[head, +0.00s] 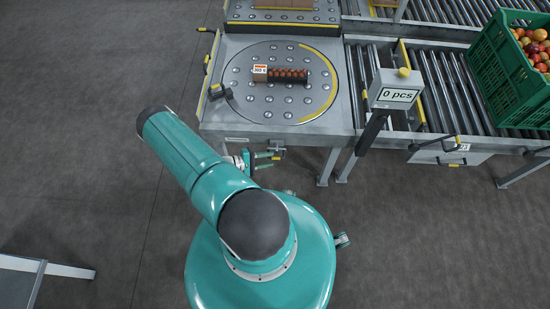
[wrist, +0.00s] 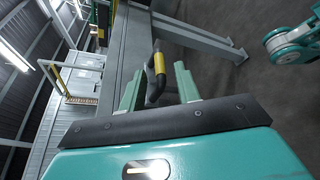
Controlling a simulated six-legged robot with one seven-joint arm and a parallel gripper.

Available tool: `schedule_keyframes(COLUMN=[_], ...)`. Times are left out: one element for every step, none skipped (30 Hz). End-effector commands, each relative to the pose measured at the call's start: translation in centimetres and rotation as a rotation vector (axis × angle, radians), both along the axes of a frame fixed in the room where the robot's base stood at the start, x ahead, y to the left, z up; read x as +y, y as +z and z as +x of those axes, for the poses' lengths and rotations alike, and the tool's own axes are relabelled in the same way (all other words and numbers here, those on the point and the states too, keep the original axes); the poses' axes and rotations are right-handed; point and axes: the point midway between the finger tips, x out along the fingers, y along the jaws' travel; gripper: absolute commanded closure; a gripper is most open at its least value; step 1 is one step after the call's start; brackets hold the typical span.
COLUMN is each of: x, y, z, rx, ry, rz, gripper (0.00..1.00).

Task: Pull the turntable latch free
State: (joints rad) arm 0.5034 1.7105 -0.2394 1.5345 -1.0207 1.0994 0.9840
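The turntable latch (wrist: 159,64) shows in the wrist view as a dark bent handle with a yellow grip, at the front side of the turntable frame. My gripper (wrist: 160,86) is open, with one finger on each side of the handle and visible gaps between. In the head view my gripper (head: 266,158) is just below the front edge of the turntable table; the latch is too small to make out clearly there.
A black and yellow fitting (head: 216,92) sits at the turntable's left edge. A post with a "0 pcs" display (head: 395,94) stands right of the table.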

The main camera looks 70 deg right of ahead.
Motion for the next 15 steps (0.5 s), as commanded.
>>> schedule_keyframes(x=[-0.4,-0.7,-1.0,-1.2,-1.3,-1.5,-1.6,-1.7,-1.8,-1.9,-1.9,-1.9,-1.9,-1.9,-1.9], y=[-0.2,-0.3,-0.5,-0.5,-0.6,-0.7,-0.7,-0.8,-0.8,-0.8,-0.9,-0.9,-0.9,-0.9,-0.9], z=[-0.9,-1.3,-1.8,-2.1,-2.3,-2.6,-2.7,-2.9,-3.0,-3.1,-3.1,-3.1,-3.1,-3.1,-3.1], rx=[0.001,0.001,0.001,0.001,0.002,0.0,0.0,0.0,-0.001,-0.001,-0.001,-0.001,-0.001,-0.001,-0.001], ry=[-0.002,-0.002,-0.002,-0.002,0.0,0.001,0.001,0.001,0.002,0.002,0.003,0.003,0.003,0.003,0.003], rz=[0.001,0.002,0.001,0.001,0.002,0.001,0.001,0.001,0.001,0.001,0.001,0.001,0.001,0.001,0.001], gripper=[0.68,0.68,0.68,0.68,0.68,0.68,0.68,0.68,0.68,0.68,0.68,0.68,0.68,0.68,0.68])
